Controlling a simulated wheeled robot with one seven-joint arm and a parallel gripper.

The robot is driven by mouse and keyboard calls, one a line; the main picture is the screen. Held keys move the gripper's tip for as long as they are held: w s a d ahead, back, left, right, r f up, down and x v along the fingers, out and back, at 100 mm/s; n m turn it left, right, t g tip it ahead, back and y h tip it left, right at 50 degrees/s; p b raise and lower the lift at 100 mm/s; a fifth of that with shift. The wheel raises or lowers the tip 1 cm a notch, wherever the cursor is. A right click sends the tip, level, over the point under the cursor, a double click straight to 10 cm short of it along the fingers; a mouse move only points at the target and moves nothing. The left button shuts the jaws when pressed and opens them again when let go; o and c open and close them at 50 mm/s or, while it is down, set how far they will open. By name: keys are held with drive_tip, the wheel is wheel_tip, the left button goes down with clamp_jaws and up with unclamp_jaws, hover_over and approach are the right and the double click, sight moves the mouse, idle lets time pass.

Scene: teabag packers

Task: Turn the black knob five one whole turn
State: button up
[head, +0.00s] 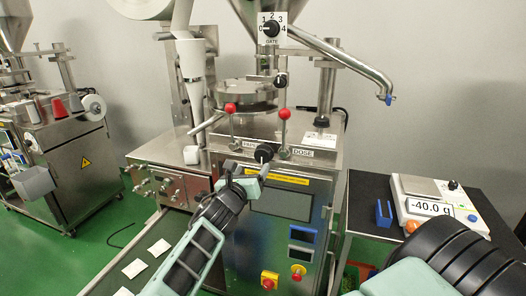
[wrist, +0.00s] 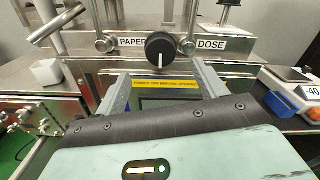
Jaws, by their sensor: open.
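A black knob (wrist: 160,48) with a white pointer line sits on the machine's front between the PAPER and DOSE labels. The white line points down in the wrist view. It also shows in the head view (head: 264,153), just beyond my gripper. No label reading "five" shows by it. My gripper (wrist: 158,80) is open, its two fingers apart below and either side of the knob in the wrist view. Nothing is between the fingers, and they look apart from the knob. Another black knob (head: 271,29) on the GATE dial is higher up, its scale marked 0 to 4.
Two red-topped levers (head: 230,108) stand on the machine above the knob. A dark screen (head: 280,203) lies below it, with red stop buttons lower down. A scale (head: 436,197) reading -40.0 g and a blue holder (head: 383,213) stand at right.

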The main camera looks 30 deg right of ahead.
sight(261, 156)
drive_tip(key=p+x, duration=0.2)
drive_tip(key=x, duration=0.9)
drive_tip(key=shift+w+d+p, duration=0.2)
drive_tip(key=shift+p, duration=0.1)
drive_tip(key=c, duration=1)
